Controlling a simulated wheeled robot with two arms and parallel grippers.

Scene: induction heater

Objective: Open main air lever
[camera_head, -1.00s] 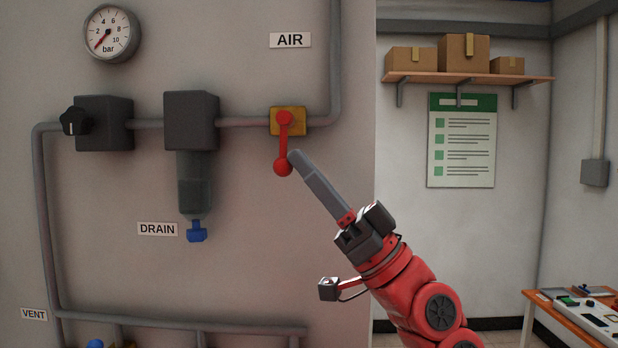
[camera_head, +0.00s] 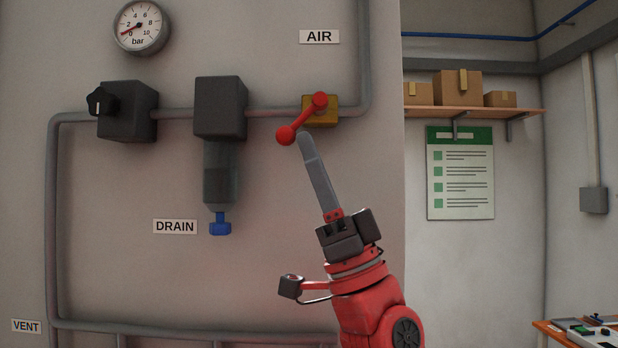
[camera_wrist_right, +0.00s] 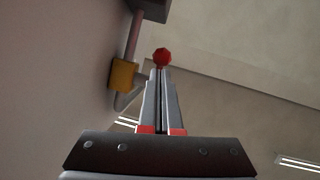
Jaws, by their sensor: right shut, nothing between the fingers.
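The red main air lever (camera_head: 302,118) sits on a yellow valve body (camera_head: 323,117) in the pipe under the AIR label (camera_head: 319,37). It slants down and left from its pivot to a round knob. My right gripper (camera_head: 304,141) is shut and empty, with its fingertips at the knob's lower right side, touching it or very close. In the right wrist view, the red knob (camera_wrist_right: 162,57) shows just beyond the shut fingertips (camera_wrist_right: 160,72), with the yellow valve body (camera_wrist_right: 123,75) to the left. My left gripper is not in view.
A pressure gauge (camera_head: 141,26) is at upper left, its needle near the low end. A regulator with a black knob (camera_head: 102,101) and a filter with a blue drain valve (camera_head: 220,224) are left of the lever. A shelf (camera_head: 480,111) with boxes is at right.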

